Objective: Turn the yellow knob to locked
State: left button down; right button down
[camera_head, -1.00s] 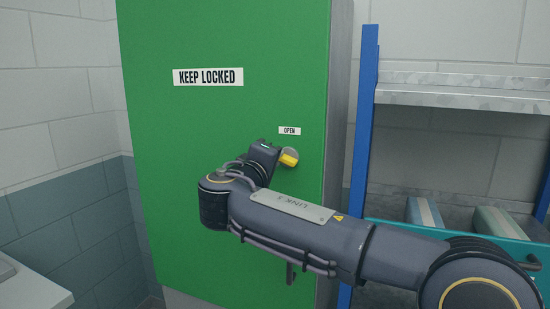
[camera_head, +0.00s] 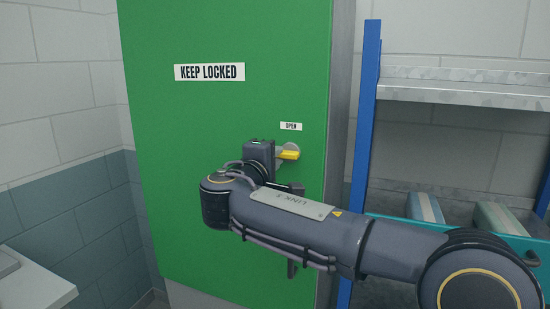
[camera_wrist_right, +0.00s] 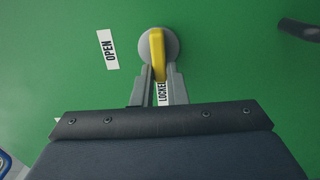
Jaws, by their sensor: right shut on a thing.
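The yellow knob (camera_head: 289,155) sits on a round grey base on the green cabinet door (camera_head: 215,190), just below the white OPEN label (camera_head: 291,126). My right gripper (camera_head: 277,155) is at the knob from the left. In the right wrist view its two grey fingers (camera_wrist_right: 162,80) are shut on the yellow knob (camera_wrist_right: 157,48). The knob's bar points down in that view, towards the LOCKED label (camera_wrist_right: 162,94), which shows partly between the fingers. The OPEN label (camera_wrist_right: 107,50) lies to the left there. My left gripper is out of view.
A KEEP LOCKED sign (camera_head: 209,72) is high on the door. A dark door handle (camera_head: 291,268) is below the knob, partly hidden by my right arm. A blue-framed shelf (camera_head: 364,120) stands to the right, and a white surface (camera_head: 35,285) at lower left.

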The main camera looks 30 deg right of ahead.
jog(key=c, duration=1.4)
grip_release()
jog(key=shift+c, duration=0.2)
jog(key=b+v, duration=0.2)
jog(key=v, duration=0.5)
jog(key=shift+s+a, duration=0.25)
jog(key=shift+a, duration=0.05)
